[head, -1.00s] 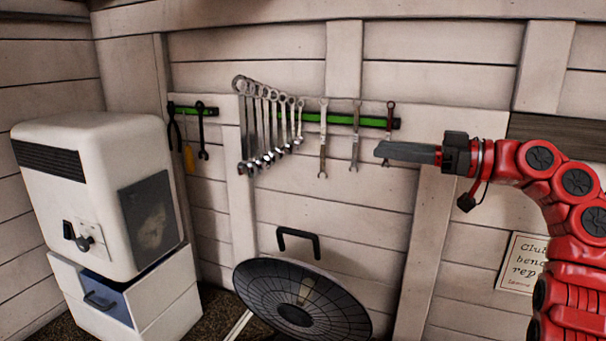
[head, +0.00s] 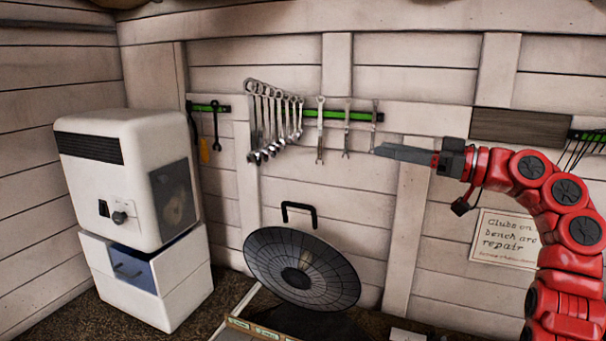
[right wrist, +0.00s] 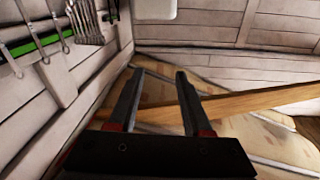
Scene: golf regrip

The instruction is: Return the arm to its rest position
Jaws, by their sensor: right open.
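My right arm (head: 572,205), red and jointed, comes in from the right edge of the head view and bends over to the left. Its gripper (head: 388,153) is held up in front of the wall, pointing left. In the right wrist view the gripper (right wrist: 156,80) shows two dark fingers spread apart with nothing between them. In the head view the fingertips overlap the wall just below the rightmost hanging wrench; I cannot tell the depth gap. My left gripper is in neither view.
Several wrenches (head: 270,118) hang on a green-edged wall rail. A white cabinet (head: 105,180) stands at left. A dark round dish (head: 270,262) is at lower middle. A paper sign (head: 505,238) is on the wall behind my arm. A wooden beam (right wrist: 245,102) crosses the wrist view.

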